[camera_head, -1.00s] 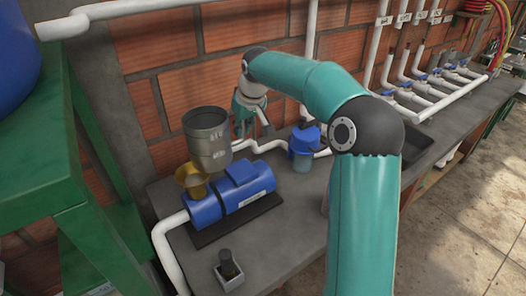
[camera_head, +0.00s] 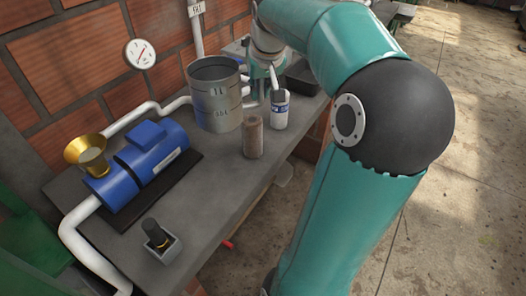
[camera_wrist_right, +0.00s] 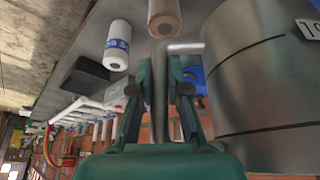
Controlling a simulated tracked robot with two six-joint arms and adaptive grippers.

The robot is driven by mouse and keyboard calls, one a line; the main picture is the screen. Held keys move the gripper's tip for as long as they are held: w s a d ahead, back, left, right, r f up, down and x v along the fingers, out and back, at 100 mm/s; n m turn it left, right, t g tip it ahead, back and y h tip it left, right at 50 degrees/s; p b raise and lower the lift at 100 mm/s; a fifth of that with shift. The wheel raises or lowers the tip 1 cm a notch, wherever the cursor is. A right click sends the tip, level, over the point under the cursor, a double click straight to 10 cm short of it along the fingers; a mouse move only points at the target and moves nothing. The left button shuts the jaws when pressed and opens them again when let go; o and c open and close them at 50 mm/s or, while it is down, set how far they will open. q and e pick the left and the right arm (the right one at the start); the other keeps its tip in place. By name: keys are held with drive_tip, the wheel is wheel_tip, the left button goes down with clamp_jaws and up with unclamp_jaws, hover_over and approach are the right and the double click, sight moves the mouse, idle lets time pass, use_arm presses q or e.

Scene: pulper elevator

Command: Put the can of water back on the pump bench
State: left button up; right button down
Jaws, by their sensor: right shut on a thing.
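The can of water is a grey, open-topped metal can (camera_head: 215,100) with raised bands, upright over the bench to the right of the blue pump (camera_head: 148,165). My right gripper (camera_head: 266,80) is at the can's right side, partly hidden by my arm. In the right wrist view its fingers (camera_wrist_right: 166,95) are closed around a grey bent bar, the can's handle, with the can wall (camera_wrist_right: 255,85) close on the right. I cannot tell whether the can's base touches the bench (camera_head: 205,180). My left gripper is not in view.
A brown cylinder (camera_head: 253,138) and a white container with a blue band (camera_head: 280,110) stand close to the can's right. A brass funnel (camera_head: 86,150) is at the pump's left end. A small tray with a dark item (camera_head: 162,243) sits in front. Bare bench lies between.

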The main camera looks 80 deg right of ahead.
drive_tip(key=shift+m, duration=0.4)
drive_tip(key=shift+s+a+f+b, duration=0.1)
drive_tip(key=shift+s+f+b, duration=0.35)
drive_tip(key=shift+f, duration=2.95)
drive_tip(key=shift+s+a+f+b, duration=0.15)
drive_tip(key=shift+s+f+b, duration=0.35)
drive_tip(key=shift+f, duration=2.9)
drive_tip(key=shift+s+a+f+b, duration=0.1)
drive_tip(key=shift+s+f+b, duration=0.35)
drive_tip(key=shift+f, duration=2.95)
drive_tip(key=shift+f, duration=0.1)
drive_tip(key=c, duration=1.2)
unclamp_jaws()
drive_tip(key=shift+o, duration=0.2)
drive_tip(key=shift+r, duration=0.2)
drive_tip(key=p+v, duration=0.1)
drive_tip(key=v, duration=1)
drive_tip(key=shift+a+r, duration=0.25)
drive_tip(key=shift+r, duration=0.1)
